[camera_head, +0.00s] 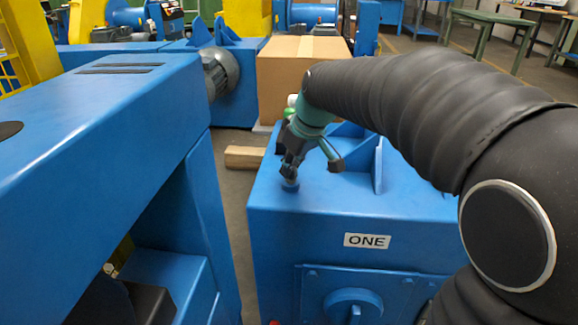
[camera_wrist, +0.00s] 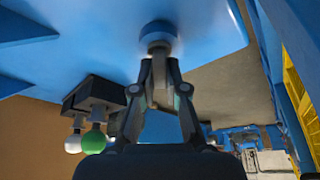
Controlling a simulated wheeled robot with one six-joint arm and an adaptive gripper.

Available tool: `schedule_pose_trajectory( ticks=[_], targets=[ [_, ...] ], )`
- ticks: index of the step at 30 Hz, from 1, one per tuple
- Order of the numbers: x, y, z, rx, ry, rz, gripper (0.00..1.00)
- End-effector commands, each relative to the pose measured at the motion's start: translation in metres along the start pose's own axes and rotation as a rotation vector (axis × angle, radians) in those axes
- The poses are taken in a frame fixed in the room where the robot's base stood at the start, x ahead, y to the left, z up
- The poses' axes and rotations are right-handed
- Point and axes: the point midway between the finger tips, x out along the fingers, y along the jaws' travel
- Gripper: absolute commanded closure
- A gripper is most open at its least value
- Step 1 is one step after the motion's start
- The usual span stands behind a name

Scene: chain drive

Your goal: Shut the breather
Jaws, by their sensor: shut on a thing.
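The breather (camera_head: 290,187) is a small round fitting with a blue base on top of the blue housing marked ONE (camera_head: 415,225), near its left edge. It also shows in the wrist view (camera_wrist: 158,32) as a blue disc with a greyish part at the fingertips. My gripper (camera_head: 289,174) points down over the breather, its fingertips closed in on the breather's top. In the wrist view, my gripper (camera_wrist: 158,72) has both fingers converging on it. The fingers partly hide the breather, and I cannot tell whether it is open or shut.
A green ball (camera_wrist: 94,143) and a white ball (camera_wrist: 73,144) on a dark block stand beside my gripper. Ribs rise from the housing top on the right. A cardboard box (camera_head: 295,78) stands behind, a wooden block (camera_head: 244,157) left. A blue machine (camera_head: 110,125) fills the left.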

Motion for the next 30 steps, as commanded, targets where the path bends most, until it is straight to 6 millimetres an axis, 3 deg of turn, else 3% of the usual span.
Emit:
schedule_pose_trajectory(
  ticks=[30],
  targets=[
    [0.0004,-0.0006,-0.0011,0.886,0.002,0.371,1.00]
  ],
)
